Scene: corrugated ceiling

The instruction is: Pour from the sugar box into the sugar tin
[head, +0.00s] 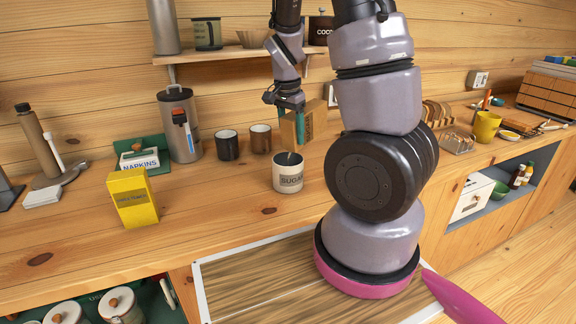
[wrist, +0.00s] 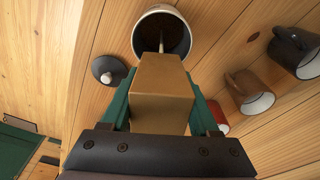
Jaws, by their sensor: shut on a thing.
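My gripper (head: 300,122) is shut on a tan box with dark lettering, the sugar box (head: 317,122). One teal finger lies across it in the head view. The box is held above the counter, just over and slightly right of the sugar tin (head: 288,181), a white pot labelled SUGAR with an open, dark top. In the wrist view the sugar box (wrist: 162,85) points toward the tin's mouth (wrist: 160,12). A thin pale strip shows in the mouth; I cannot tell if it is a spoon or falling sugar. The tin's fill level is not clear.
A yellow box (head: 132,197), a napkin holder (head: 139,159) and a grey canister (head: 180,125) stand to the left. A dark round piece with a pale knob (wrist: 109,70) lies beside the tin. The front-left counter is clear.

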